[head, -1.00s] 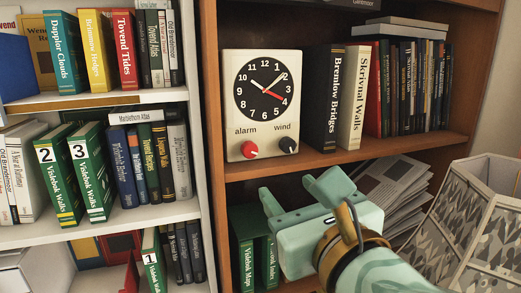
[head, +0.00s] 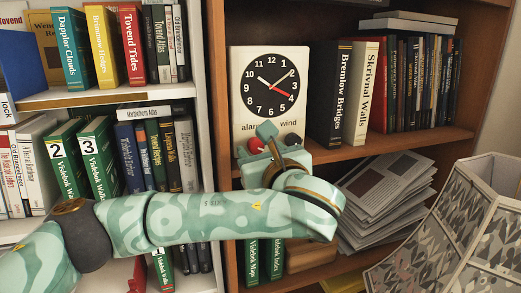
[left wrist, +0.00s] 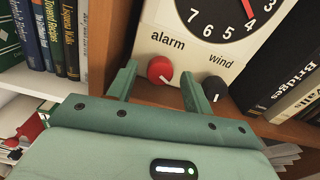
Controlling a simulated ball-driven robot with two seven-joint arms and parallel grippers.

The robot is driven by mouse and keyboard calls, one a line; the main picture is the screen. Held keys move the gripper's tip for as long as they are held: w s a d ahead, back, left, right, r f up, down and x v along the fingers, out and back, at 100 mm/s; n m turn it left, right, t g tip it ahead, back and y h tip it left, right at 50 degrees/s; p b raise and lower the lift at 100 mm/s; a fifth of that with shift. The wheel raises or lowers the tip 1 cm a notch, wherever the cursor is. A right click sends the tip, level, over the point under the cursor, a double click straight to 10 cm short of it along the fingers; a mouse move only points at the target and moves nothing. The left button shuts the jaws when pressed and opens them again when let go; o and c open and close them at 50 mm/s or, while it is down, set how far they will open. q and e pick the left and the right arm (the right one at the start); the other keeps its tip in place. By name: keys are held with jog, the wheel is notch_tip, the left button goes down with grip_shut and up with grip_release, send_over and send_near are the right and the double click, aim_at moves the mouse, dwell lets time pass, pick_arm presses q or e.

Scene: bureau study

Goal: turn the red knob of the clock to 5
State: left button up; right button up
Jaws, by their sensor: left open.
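The white clock (head: 240,75) stands on the wooden shelf. Its black dial has white numbers, white hands, and a red hand pointing near 4. The red knob (left wrist: 160,69), under "alarm", sits at the clock's lower left; in the head view it (head: 256,145) is partly hidden by my gripper. A black knob (left wrist: 215,87) sits under "wind" to its right. My left gripper (left wrist: 157,80) is open in front of the red knob, one finger on each side of it in the picture. I cannot tell whether the fingers touch it. My right gripper is out of view.
Black and cream books (head: 330,95) stand close to the clock's right. A white bookcase with books (head: 85,155) is on the left. Stacked papers (head: 385,200) lie on the lower shelf, and a patterned bin (head: 460,220) stands at right.

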pick_arm(q)
jog(key=c, duration=1)
jog(key=shift+o, duration=0.2)
jog(key=m+p, duration=0.5)
jog(key=p, duration=0.2)
jog(key=shift+r+p, duration=0.2)
jog(key=shift+p, duration=0.1)
jog(key=shift+f+m+p, duration=0.15)
jog(key=shift+m+p, duration=0.65)
jog(key=shift+p, duration=0.05)
